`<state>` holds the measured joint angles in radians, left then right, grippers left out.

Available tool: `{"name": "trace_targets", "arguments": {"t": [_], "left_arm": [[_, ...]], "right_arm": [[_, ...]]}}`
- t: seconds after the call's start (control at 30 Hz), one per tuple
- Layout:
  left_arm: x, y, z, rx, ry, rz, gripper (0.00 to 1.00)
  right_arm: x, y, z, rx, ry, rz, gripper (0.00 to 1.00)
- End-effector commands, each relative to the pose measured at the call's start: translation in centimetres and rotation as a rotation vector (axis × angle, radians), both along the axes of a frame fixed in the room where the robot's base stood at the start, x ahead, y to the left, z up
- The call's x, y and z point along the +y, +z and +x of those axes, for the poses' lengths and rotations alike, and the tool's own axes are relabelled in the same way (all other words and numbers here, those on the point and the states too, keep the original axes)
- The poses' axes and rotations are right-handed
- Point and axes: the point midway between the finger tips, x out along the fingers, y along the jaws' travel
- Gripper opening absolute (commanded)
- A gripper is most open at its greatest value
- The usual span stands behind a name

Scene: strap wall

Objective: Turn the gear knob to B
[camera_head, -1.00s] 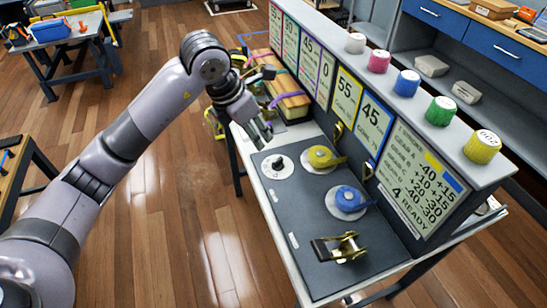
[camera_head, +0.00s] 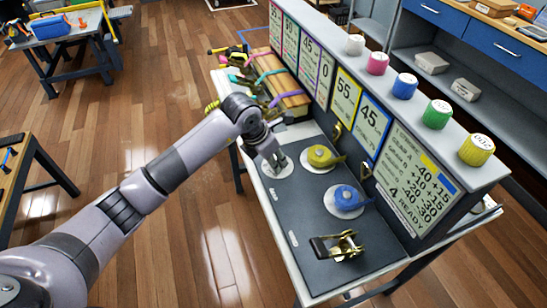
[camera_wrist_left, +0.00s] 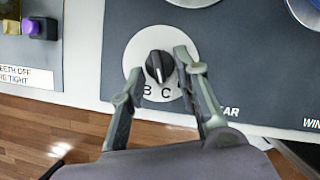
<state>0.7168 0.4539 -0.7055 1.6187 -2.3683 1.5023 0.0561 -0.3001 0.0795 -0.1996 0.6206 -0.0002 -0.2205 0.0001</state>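The gear knob (camera_wrist_left: 159,66) is a small black knob on a round white dial (camera_wrist_left: 135,50) in the left wrist view. Letters B and C show below it on the dial; part of the dial is behind a finger. A white mark on the knob points down, roughly toward C. My left gripper (camera_wrist_left: 158,62) is open, with one finger on each side of the knob; contact cannot be told. In the head view my left gripper (camera_head: 275,160) is over the white dial (camera_head: 284,172) and hides the knob. My right gripper is not in view.
A yellow strap reel (camera_head: 320,156) and a blue strap reel (camera_head: 347,199) sit beside the dial on the dark panel. A metal ratchet (camera_head: 338,246) lies nearer. A wall of number cards (camera_head: 370,130) stands behind, with coloured spools (camera_head: 405,84) on top.

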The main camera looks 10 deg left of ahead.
Motion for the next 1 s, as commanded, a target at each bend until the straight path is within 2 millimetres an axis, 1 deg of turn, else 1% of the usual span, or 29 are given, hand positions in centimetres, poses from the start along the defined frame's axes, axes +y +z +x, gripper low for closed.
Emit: {"name": "trace_targets", "arguments": {"t": [0.1,0.53,1.0], "left_arm": [[0.0,0.02,-0.01,0.0,0.0,0.0,0.28],[0.02,0.07,0.01,0.0,0.001,0.0,0.0],[0.1,0.02,0.06,-0.002,-0.014,0.0,0.0]], "right_arm": [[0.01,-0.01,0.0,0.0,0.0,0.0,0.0],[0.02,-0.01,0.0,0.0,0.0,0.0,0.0],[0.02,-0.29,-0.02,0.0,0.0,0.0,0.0]]}}
